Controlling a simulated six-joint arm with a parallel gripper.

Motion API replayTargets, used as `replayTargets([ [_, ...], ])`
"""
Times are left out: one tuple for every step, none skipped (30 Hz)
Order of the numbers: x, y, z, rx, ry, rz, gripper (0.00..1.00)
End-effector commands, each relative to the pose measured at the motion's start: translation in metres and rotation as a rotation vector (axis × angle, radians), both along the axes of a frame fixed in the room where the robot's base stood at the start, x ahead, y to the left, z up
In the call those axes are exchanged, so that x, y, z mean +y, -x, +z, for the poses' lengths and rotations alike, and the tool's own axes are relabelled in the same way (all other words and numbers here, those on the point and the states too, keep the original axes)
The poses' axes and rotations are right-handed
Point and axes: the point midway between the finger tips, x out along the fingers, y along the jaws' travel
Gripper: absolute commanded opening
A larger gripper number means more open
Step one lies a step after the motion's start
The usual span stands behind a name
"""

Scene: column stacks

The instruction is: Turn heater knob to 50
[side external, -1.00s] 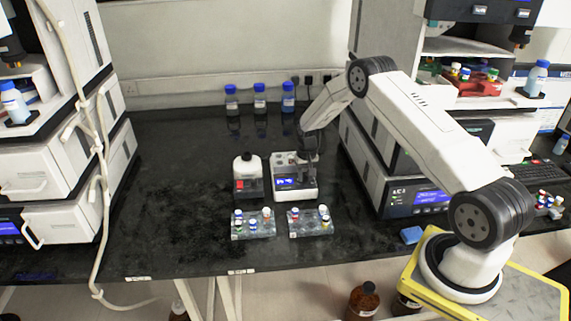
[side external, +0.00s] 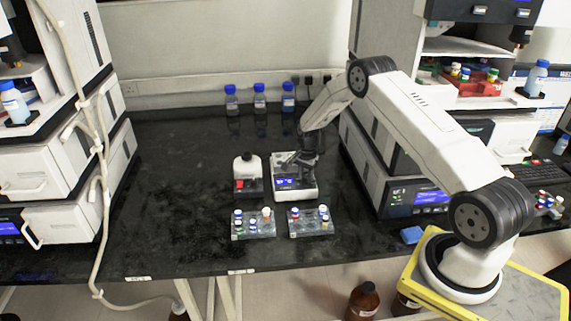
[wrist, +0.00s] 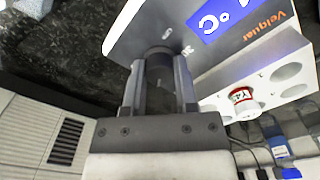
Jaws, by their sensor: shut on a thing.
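The heater is a white block with a lit blue display. In the side view the heater (side external: 307,195) stands mid-bench, and in the wrist view its white face (wrist: 235,72) fills the upper right. My gripper (side external: 296,163) is over the heater and hides part of its top. In the wrist view my gripper (wrist: 157,68) has its two fingers on either side of the dark round heater knob (wrist: 158,54) and is shut on it. The knob's pointer and the display reading are not clear. A red-and-white capped vial (wrist: 242,100) sits in one heater well.
Two vial racks (side external: 253,224) (side external: 311,221) stand in front. Blue-capped bottles (side external: 260,101) line the back. A white instrument (side external: 385,160) stands close on the right.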

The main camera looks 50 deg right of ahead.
Motion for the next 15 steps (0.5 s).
replayTargets([
  [-0.0001,-0.0003,0.0007,0.000,0.000,-0.016,0.00],
  [-0.0001,-0.0003,0.0007,0.000,0.000,-0.026,0.00],
  [0.0000,-0.0003,0.0007,0.000,0.000,-0.036,0.00],
  [0.0000,-0.0003,0.0008,0.000,0.000,-0.042,0.00],
  [0.0000,-0.0003,0.0008,0.000,0.000,-0.047,0.00],
  [0.0000,-0.0003,0.0008,0.000,0.000,-0.052,0.00],
  [0.0000,-0.0003,0.0008,0.000,0.000,-0.055,0.00],
  [0.0000,-0.0003,0.0008,0.000,0.000,-0.058,0.00],
  [0.0000,-0.0003,0.0008,0.000,0.000,-0.059,0.00],
  [0.0000,-0.0003,0.0008,0.000,0.000,-0.060,0.00],
  [0.0000,-0.0003,0.0008,0.000,0.000,-0.060,0.00],
  [0.0000,-0.0004,0.0008,0.000,0.000,-0.060,0.00],
  [0.0000,-0.0004,0.0008,0.000,0.000,-0.060,0.00],
  [0.0000,-0.0004,0.0008,0.000,0.000,-0.060,0.00],
  [0.0000,-0.0004,0.0008,0.000,0.000,-0.059,0.00],
])
